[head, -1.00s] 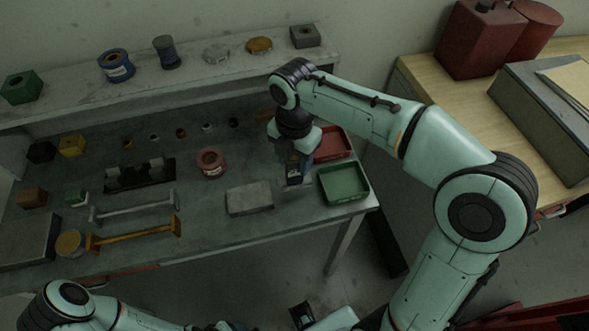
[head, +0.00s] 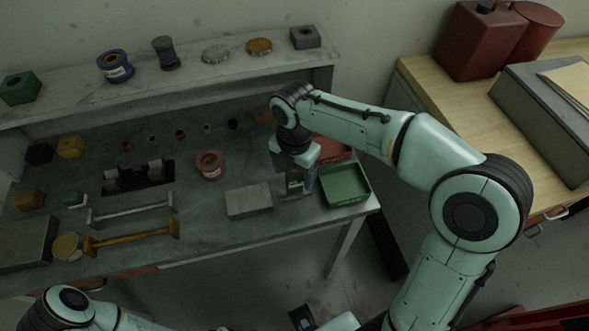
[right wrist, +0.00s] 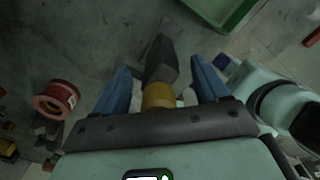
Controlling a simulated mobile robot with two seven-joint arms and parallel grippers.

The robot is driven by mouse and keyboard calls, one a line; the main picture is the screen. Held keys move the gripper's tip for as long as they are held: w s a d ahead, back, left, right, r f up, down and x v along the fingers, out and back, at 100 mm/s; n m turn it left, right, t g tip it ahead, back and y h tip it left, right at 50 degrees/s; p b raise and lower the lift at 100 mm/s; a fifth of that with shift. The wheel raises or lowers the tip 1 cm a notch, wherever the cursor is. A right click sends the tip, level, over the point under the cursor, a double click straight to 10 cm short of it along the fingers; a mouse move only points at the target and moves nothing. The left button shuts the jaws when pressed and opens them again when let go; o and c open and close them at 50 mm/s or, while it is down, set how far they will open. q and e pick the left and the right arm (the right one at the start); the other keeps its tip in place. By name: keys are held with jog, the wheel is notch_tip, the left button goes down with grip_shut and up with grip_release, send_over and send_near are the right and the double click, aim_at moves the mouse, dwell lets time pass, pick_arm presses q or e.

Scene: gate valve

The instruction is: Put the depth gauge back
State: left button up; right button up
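My right gripper (right wrist: 160,80) points down at the front right of the grey bench; it also shows in the head view (head: 298,188). Its blue fingers stand apart. Between them in the right wrist view is a dark grey piece with a brass-coloured collar (right wrist: 158,95), perhaps the depth gauge; I cannot tell for sure. Bare space shows on both sides of it, and no finger visibly touches it. The palm hides its near end. In the head view the hand covers most of this spot. My left arm enters at the lower left; its fingers are not clearly seen.
The green tray (head: 345,187) is just right of the gripper, with a red tray (head: 333,149) behind it. A grey block (head: 249,201) lies to the left, and a red spool (head: 210,165) is farther left. A dark rack (head: 138,180) stands beyond.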

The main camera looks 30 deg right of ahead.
notch_tip(320, 180, up, 12)
jog(key=p, duration=0.2)
jog(key=shift+p, duration=0.3)
jog(key=shift+r, duration=0.2)
pick_arm(q)
jog(key=w+r, duration=0.1)
jog(key=r, duration=0.2)
jog(key=shift+w, duration=0.35)
